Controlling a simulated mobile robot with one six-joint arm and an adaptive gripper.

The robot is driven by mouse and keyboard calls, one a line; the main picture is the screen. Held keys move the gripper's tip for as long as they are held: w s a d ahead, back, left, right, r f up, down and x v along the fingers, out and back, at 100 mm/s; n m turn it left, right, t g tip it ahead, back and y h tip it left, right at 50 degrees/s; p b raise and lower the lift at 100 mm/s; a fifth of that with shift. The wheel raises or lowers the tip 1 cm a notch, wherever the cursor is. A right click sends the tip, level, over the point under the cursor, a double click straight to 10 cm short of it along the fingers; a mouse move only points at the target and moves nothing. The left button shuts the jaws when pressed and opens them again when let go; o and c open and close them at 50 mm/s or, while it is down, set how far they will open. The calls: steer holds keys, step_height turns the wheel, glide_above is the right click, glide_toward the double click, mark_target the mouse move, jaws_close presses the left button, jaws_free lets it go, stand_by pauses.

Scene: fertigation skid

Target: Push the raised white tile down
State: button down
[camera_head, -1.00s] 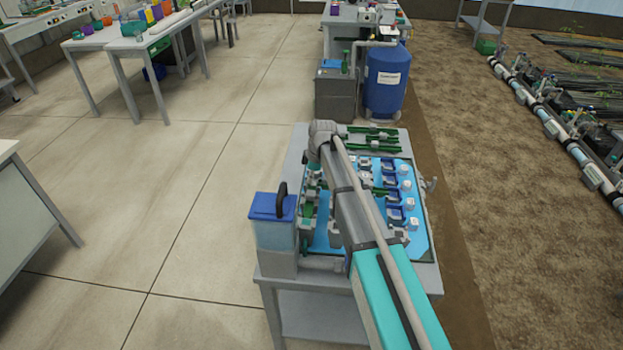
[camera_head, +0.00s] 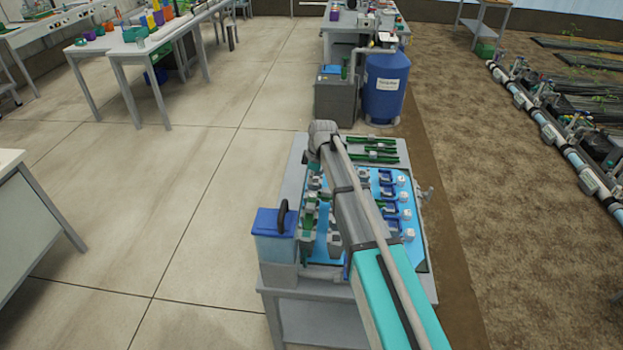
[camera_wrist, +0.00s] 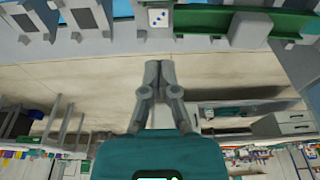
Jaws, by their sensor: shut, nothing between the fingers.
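In the wrist view a small white tile (camera_wrist: 158,17) with blue dots sits in the skid's grey-green frame at the top edge. I cannot tell how far it stands proud of its surround. My gripper (camera_wrist: 158,66) has its fingers together, with nothing between them. Its tips appear just below the tile in the picture, with a visible gap between. In the head view my arm lies across the skid's blue panel (camera_head: 420,250) and hides part of it, and the fingers and this tile cannot be made out there.
White blocks (camera_head: 404,197) line the panel's right side. A blue-lidded tank (camera_head: 274,236) with a black handle stands at the bench's left. Green pipes (camera_head: 372,148) lie at the back. A blue drum (camera_head: 386,85) stands beyond.

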steer(key=shift+r+p, duration=0.8)
steer(key=shift+r, duration=0.2)
steer(key=s+d+m+h, duration=0.2)
steer(key=s+d+m, duration=1.5)
steer(key=s+d, duration=0.6)
steer(key=s, duration=0.3)
steer(key=shift+d+f+m, duration=0.2)
steer(key=shift+m, duration=0.1)
